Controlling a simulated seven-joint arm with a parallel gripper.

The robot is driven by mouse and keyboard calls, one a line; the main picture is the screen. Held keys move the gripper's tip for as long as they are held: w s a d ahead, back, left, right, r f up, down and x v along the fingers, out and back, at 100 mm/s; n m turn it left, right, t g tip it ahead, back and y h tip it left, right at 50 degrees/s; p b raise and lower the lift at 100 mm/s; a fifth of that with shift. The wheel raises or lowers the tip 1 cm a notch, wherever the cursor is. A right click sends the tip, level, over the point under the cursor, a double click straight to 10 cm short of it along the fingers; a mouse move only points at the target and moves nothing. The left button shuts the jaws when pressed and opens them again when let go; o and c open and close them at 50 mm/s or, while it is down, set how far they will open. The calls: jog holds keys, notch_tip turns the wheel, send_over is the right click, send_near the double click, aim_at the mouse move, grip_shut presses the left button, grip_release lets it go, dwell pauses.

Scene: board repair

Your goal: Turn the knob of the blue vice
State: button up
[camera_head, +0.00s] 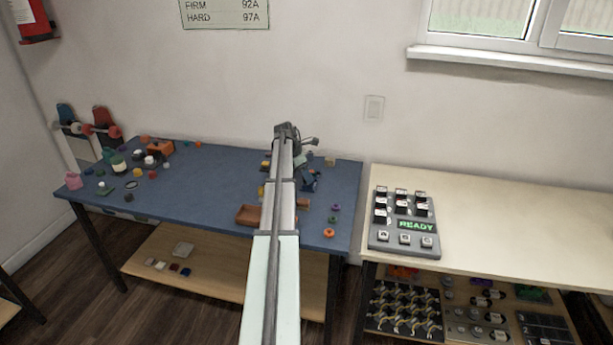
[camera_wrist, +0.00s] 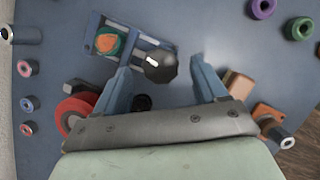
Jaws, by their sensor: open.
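The blue vice (camera_wrist: 112,24) is in the upper left of the wrist view, with an orange and green round piece (camera_wrist: 109,42) in it. Its dark rounded knob (camera_wrist: 161,67) is at the vice's lower right end. My gripper (camera_wrist: 161,64) is open, and its two blue fingers appear on either side of the knob. I see a gap on each side and cannot tell the height between fingers and knob. In the head view the vice (camera_head: 311,181) is partly hidden behind my arm, with my gripper (camera_head: 292,133) above the blue table.
Around the vice lie a red wheel (camera_wrist: 74,113), a tan block (camera_wrist: 238,84), an orange block (camera_wrist: 266,112), and purple (camera_wrist: 262,8) and green (camera_wrist: 299,28) rings. A brown tray (camera_head: 249,215) is left of my arm. The blue table's (camera_head: 222,180) middle is mostly clear.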

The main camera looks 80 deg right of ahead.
jog(key=shift+x, duration=0.8)
jog(key=c, duration=1.1)
jog(key=shift+o, duration=0.2)
